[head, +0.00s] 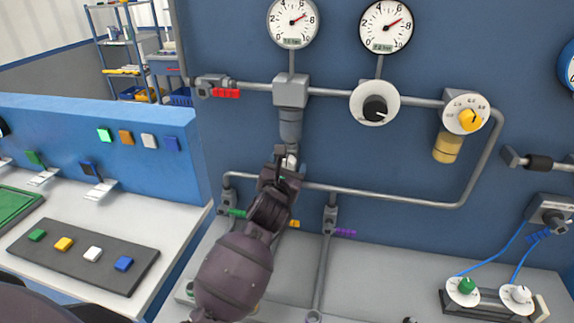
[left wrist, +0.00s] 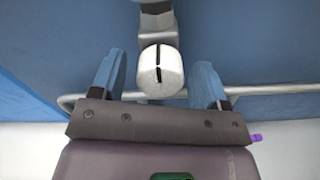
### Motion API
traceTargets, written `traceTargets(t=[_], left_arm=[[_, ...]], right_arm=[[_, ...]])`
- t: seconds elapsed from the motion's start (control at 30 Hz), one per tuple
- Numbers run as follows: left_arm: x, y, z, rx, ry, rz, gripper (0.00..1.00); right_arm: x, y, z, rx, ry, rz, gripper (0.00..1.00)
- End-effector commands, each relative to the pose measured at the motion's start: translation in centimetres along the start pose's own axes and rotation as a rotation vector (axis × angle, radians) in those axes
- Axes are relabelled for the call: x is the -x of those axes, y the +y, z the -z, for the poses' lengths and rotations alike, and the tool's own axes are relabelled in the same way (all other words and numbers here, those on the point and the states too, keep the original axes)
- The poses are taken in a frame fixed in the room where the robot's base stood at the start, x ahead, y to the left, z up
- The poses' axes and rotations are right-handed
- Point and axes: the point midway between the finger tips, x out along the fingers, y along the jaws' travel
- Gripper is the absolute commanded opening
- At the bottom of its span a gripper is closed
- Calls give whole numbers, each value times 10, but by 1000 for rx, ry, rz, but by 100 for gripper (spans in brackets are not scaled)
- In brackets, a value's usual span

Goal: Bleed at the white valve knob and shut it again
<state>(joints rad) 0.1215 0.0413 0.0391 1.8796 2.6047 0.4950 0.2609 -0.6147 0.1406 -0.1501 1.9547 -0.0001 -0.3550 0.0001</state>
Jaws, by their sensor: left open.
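A white knob (left wrist: 160,70) with a black line across its face sits below a grey fitting in the left wrist view. In the head view this white knob (head: 292,150) is under the grey filter body (head: 291,125) on the upper pipe, partly hidden by my gripper. My left gripper (head: 286,160) reaches up to it from below. In the left wrist view its blue fingers stand open on either side of the knob, with a visible gap at each side. My right gripper is not in view.
A pipe (head: 390,196) runs just behind the gripper. Two gauges (head: 293,20) (head: 386,26), a black regulator knob (head: 375,107) and a yellow knob (head: 470,120) are on the panel. Green (head: 236,213) and purple (head: 345,232) handles sit lower. Wired dials (head: 463,291) stand at lower right.

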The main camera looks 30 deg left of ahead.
Motion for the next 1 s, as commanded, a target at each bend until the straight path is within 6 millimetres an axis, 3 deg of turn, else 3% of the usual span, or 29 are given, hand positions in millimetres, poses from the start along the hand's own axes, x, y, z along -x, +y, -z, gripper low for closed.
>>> traceTargets(t=[0.3, 0.63, 1.0], left_arm=[[-2, 0, 0, 0, 0, 0, 69], [-2, 0, 0, 0, 0, 0, 20], [-2, 0, 0, -67, -1, 0, 20]], right_arm=[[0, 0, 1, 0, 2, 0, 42], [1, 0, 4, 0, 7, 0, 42], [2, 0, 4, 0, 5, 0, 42]])
